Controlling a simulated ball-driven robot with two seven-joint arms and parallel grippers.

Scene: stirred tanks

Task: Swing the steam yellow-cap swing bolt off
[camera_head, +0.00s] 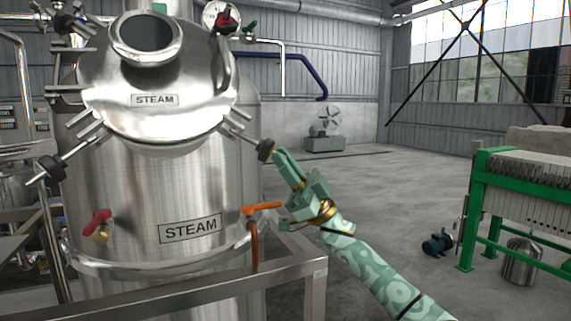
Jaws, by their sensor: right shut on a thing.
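The steam tank (150,205) is a steel vessel with a STEAM plate, at the left of the head view. A swing bolt (242,136) sticks out from the right of its lid rim, tilted down to the right, with a dark knob (265,149) at its outer end. I see no yellow on this knob. My right gripper (273,153) is shut on the knob end; its fingers hide part of it. Another swing bolt (78,152) with a dark knob (48,168) sticks out at the lid's left. My left gripper is not in view.
A steel rail (200,285) runs in front of the tank, below my right arm. An orange-handled valve (262,207) sits close to my right wrist, and a red-handled valve (99,222) is on the tank's left.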

